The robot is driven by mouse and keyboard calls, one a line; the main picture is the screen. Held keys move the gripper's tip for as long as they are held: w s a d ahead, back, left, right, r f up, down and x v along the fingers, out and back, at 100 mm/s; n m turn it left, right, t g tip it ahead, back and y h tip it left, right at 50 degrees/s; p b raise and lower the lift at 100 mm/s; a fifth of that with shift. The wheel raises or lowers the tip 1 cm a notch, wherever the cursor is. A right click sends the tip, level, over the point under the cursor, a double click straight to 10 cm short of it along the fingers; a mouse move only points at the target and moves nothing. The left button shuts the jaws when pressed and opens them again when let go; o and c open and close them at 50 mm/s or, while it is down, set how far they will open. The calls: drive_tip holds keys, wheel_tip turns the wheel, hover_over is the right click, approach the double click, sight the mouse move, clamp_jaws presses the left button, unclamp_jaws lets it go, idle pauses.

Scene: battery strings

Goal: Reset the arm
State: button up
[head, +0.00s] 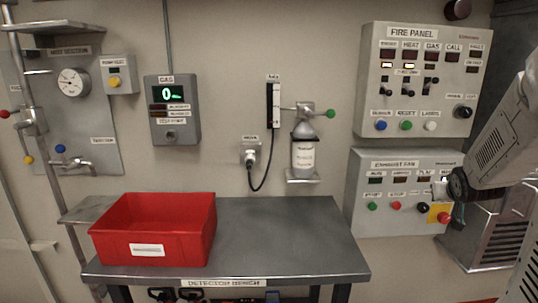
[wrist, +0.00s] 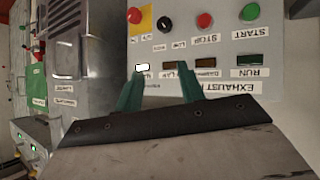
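My arm reaches in from the right edge in the head view. My gripper (head: 458,212) is in front of the right side of the exhaust fan panel (head: 362,222), close to the red button on its yellow plate (head: 435,209). In the wrist view the panel appears upside down. There my gripper (wrist: 160,78) shows two green fingers spread apart with nothing between them. A lit white indicator (wrist: 142,67) shows by the left finger. Whether a fingertip touches the panel cannot be told.
The fire panel (head: 371,100) hangs above the exhaust fan panel. A metal bench (head: 280,235) with a red bin (head: 150,230) stands to the left. A gas bottle (head: 304,153) and a gas meter (head: 172,135) are on the wall. A grey metal housing (head: 485,240) sits below my arm.

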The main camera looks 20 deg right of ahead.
drive_tip(key=s+a+r+n+g+y, duration=0.1)
drive_tip(key=s+a+n+g+y, duration=0.1)
drive_tip(key=s+a, duration=0.5)
drive_tip(key=s+a+r+n+g+y, duration=0.1)
drive_tip(key=s+a, duration=0.7)
drive_tip(key=a, duration=1.1)
drive_tip(key=s+a+r+n+g+y, duration=0.2)
drive_tip(key=s+a+g+y, duration=0.2)
drive_tip(key=a, duration=0.9)
drive_tip(key=s, duration=0.3)
drive_tip(key=shift+s+a+r+n, duration=0.15)
drive_tip(key=shift+a+r+n, duration=0.15)
drive_tip(key=shift+r, duration=0.1)
drive_tip(key=shift+s+d, duration=0.1)
drive_tip(key=shift+d, duration=0.05)
